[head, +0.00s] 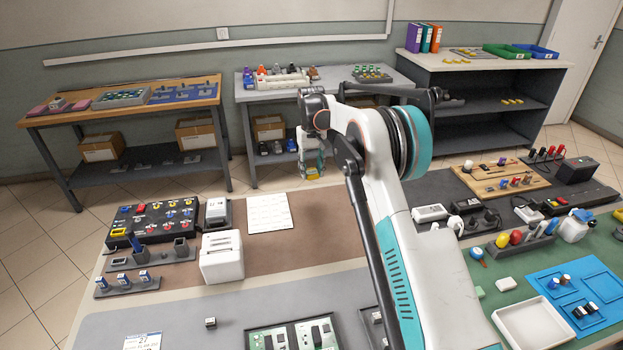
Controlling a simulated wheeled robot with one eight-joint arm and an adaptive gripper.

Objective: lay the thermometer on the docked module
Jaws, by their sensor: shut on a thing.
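My arm rises through the middle, and its wrist hangs down behind the elbow. My gripper (312,172) shows small at the lower end, above the far edge of the work table. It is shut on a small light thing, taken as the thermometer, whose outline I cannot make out.
A white box device (221,257) and a black panel with coloured knobs (122,231) stand at left. A white sheet (269,212) lies on the brown mat (325,225). A white tray (540,328) and blue tray (604,283) are at right. The grey mat's (190,312) middle is mostly clear.

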